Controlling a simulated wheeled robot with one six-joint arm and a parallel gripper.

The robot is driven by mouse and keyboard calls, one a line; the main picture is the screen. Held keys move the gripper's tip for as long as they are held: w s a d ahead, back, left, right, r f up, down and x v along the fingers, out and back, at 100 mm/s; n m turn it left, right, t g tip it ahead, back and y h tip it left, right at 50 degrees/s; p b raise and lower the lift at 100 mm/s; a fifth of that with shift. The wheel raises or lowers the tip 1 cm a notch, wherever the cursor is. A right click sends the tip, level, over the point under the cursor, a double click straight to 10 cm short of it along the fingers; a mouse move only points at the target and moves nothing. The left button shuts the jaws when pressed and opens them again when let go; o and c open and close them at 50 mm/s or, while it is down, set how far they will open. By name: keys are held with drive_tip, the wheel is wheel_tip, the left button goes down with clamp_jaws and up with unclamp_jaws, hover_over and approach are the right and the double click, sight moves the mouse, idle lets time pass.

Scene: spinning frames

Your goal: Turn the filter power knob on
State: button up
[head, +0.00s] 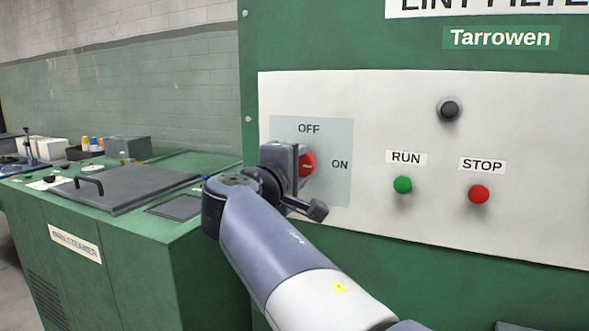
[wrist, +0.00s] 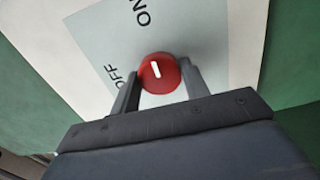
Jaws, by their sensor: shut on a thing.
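The red filter power knob (head: 308,163) is on a pale grey-blue plate (head: 335,186) marked OFF above and ON to the right. In the wrist view the knob (wrist: 160,73) sits between the two fingers of my gripper (wrist: 161,76), which is shut on it. The knob's white mark points toward the ON label in the wrist view and lies about level in the head view. My gripper (head: 298,164) hides the left part of the knob in the head view.
A green RUN button (head: 403,185), a red STOP button (head: 479,194) and a dark round fitting (head: 449,109) are on the white panel to the right. A green machine (head: 110,245) with a dark handled lid stands at left.

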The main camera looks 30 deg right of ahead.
drive_tip(key=o, duration=1)
drive_tip(key=p+v, duration=0.1)
drive_tip(key=v, duration=0.9)
drive_tip(key=shift+s+a+p, duration=0.3)
drive_tip(key=shift+d, duration=0.1)
drive_tip(key=shift+b+x, duration=0.8)
drive_tip(key=shift+x, duration=4.6)
